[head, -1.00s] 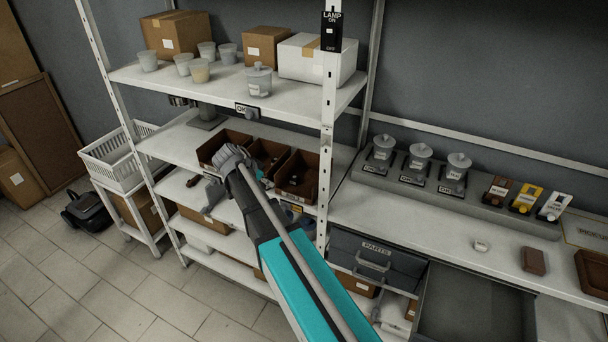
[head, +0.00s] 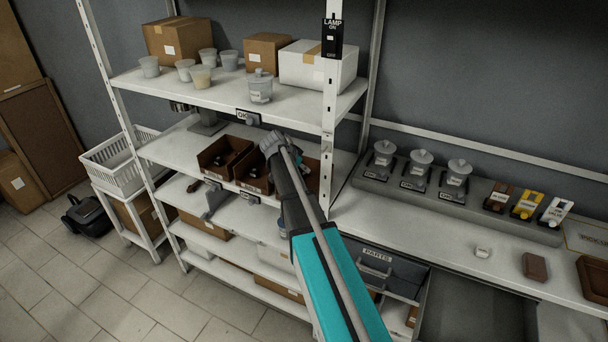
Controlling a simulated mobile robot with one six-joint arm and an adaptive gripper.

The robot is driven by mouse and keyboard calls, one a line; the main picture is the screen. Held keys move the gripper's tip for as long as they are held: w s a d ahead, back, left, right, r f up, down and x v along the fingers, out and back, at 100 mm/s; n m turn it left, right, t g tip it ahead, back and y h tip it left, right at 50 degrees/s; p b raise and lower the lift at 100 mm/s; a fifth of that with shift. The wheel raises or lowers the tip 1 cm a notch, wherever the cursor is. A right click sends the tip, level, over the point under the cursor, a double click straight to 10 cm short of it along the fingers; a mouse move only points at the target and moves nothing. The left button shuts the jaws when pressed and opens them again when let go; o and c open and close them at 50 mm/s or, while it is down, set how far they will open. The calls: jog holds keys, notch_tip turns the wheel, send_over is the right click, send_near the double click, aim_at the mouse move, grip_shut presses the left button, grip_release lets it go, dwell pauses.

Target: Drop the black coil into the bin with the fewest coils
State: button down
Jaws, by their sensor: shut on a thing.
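Three brown open bins stand side by side on the middle shelf. The left bin (head: 210,163) has a few small dark pieces inside. The middle bin (head: 256,186) also shows dark pieces and is partly covered by my arm. The right bin (head: 313,181) is mostly hidden behind my arm, so its contents cannot be told. My gripper (head: 272,143) is above and in front of the middle and right bins. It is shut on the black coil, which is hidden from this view. Exact coil counts are too small to tell.
A shelf above holds cups, boxes and a lidded pot (head: 260,87). A white shelf post (head: 328,140) rises right of the bins. A counter at right carries lidded pots and a red-brown block (head: 535,265). A white basket (head: 113,158) stands left.

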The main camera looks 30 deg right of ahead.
aim_at(305, 175)
jog(key=shift+d, duration=0.15)
jog(key=shift+w+d, duration=0.15)
jog(key=shift+d, duration=0.15)
jog(key=shift+d+f, duration=0.2)
jog(key=shift+f, duration=0.05)
jog(key=shift+f+b, duration=1.5)
jog(key=shift+b, duration=0.25)
jog(key=shift+f+b, duration=0.3)
jog(key=shift+b, duration=0.05)
jog(key=shift+f, duration=0.3)
jog(key=shift+c, duration=1.7)
grip_release()
jog(key=shift+r, duration=0.1)
